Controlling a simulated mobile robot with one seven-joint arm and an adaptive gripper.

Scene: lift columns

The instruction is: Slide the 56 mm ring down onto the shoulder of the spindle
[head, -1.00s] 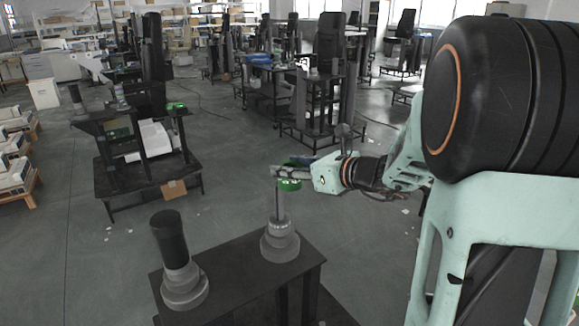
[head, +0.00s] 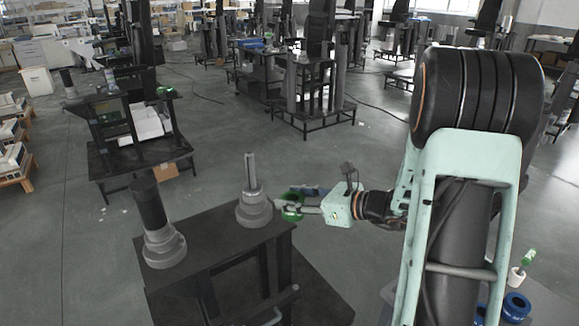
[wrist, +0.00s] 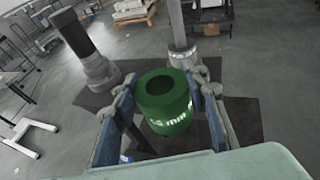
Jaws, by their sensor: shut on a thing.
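My gripper (head: 305,201) is shut on a green ring (wrist: 166,100). The ring sits between the blue finger pads in the wrist view, with its open bore facing up and white lettering ending in "mm" on its side; the number is not readable. The ring also shows in the head view (head: 291,207). The spindle (head: 250,172) is a grey upright post on a wide stepped grey base (head: 254,209), on a dark stand. It stands left of the ring in the head view and beyond it in the wrist view (wrist: 178,26). The ring is off the post.
A second post with a black upper part (head: 149,205) and grey base stands on the same dark stand (head: 205,235), to the left. Blue rings (head: 516,306) and a green-topped item (head: 528,257) lie at lower right. Floor right of the stand is open.

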